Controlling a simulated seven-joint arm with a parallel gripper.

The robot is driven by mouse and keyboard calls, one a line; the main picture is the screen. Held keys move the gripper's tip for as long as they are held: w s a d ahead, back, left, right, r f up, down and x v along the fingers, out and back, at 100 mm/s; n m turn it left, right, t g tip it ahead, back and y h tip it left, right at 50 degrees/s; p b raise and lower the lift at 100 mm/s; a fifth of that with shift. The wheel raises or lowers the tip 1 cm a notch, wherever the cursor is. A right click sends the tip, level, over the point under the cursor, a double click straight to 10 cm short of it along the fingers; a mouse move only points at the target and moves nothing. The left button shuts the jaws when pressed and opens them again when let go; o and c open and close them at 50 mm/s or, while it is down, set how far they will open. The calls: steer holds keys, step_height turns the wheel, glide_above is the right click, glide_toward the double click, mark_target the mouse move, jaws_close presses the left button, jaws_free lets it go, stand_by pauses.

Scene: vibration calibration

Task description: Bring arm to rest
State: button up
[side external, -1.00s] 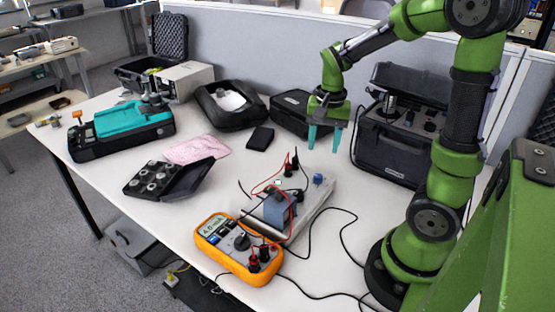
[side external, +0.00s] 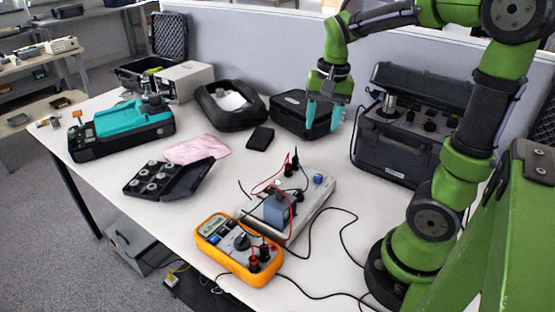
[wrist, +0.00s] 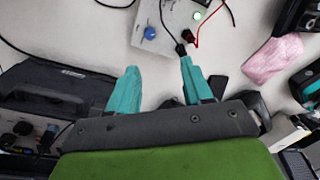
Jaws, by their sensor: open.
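My green arm holds my gripper (side external: 322,112) in the air above the back of the white table. Its two teal fingers are apart with nothing between them, pointing down. They also show in the wrist view (wrist: 162,88), over white tabletop. In the side view the fingers overlap the small black case (side external: 288,112); I cannot tell the exact gap. The calibrator case with its open lid (side external: 400,150) stands right of my gripper and shows at left in the wrist view (wrist: 50,90).
A white test block (side external: 312,205) with leads and an orange multimeter (side external: 238,248) occupy the front. A teal and black device (side external: 122,125), an open kit of round parts (side external: 155,180) and a pink cloth (side external: 197,148) lie left. A grey partition (side external: 285,55) stands behind.

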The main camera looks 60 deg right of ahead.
steer(key=s+a+r+n+t, duration=0.1)
steer(key=a+n+t, duration=0.1)
steer(key=a, duration=0.3)
steer(key=s+a+r+n+t+y, duration=0.1)
steer(key=s+a+n+t, duration=0.1)
steer(key=a, duration=0.3)
steer(key=s+a+r+n+t, duration=0.1)
steer(key=s+a+n+t, duration=0.1)
steer(key=a, duration=0.3)
steer(key=shift+a+r+n+y, duration=0.25)
steer(key=shift+n+y, duration=0.15)
steer(key=shift+n, duration=0.5)
steer(key=shift+o, duration=0.3)
